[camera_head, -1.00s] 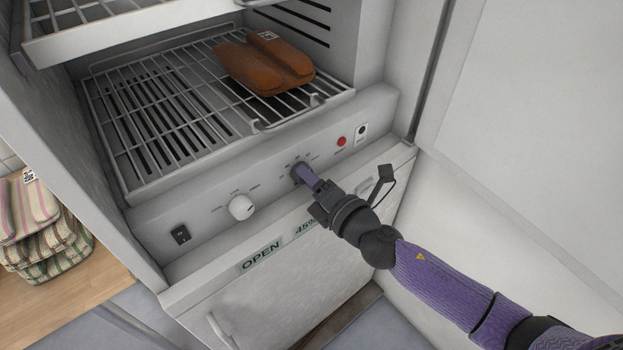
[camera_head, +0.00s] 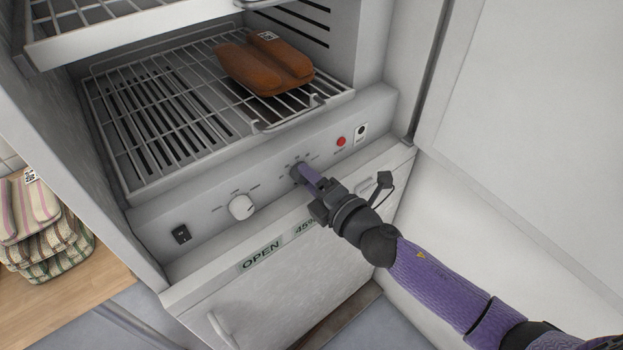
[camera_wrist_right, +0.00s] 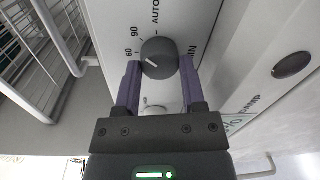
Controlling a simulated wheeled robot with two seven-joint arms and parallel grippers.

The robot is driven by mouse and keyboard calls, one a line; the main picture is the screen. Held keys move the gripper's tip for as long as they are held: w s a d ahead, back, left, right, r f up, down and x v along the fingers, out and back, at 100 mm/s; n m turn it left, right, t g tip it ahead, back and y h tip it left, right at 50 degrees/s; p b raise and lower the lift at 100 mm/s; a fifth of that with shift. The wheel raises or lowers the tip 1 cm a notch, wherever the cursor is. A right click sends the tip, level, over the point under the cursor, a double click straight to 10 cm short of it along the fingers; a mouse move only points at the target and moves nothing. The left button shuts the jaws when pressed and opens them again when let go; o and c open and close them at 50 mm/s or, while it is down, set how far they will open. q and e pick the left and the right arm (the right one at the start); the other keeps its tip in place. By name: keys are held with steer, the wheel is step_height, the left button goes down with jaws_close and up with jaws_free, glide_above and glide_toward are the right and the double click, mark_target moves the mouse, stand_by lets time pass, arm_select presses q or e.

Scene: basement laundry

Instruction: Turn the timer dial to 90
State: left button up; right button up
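The timer dial (camera_wrist_right: 159,60) is a dark grey round knob with a white mark, on the cabinet's front panel. Printed labels 60, 90 and AUTO sit around it in the right wrist view. The white mark points up-left, roughly toward the 60. My right gripper (camera_wrist_right: 160,77) has its purple fingers on both sides of the dial, seemingly touching it. In the head view the right gripper (camera_head: 302,174) reaches the panel and covers most of the dial. My left gripper is out of view.
A white knob (camera_head: 241,207), a black switch (camera_head: 181,234) and a red button (camera_head: 341,141) share the panel. A wire rack (camera_head: 150,120) above holds brown folded items (camera_head: 263,65). An open white door (camera_head: 545,120) stands at right. Folded striped cloths (camera_head: 45,235) lie at left.

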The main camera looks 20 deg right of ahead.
steer(key=o, duration=0.4)
steer(key=shift+o, duration=0.2)
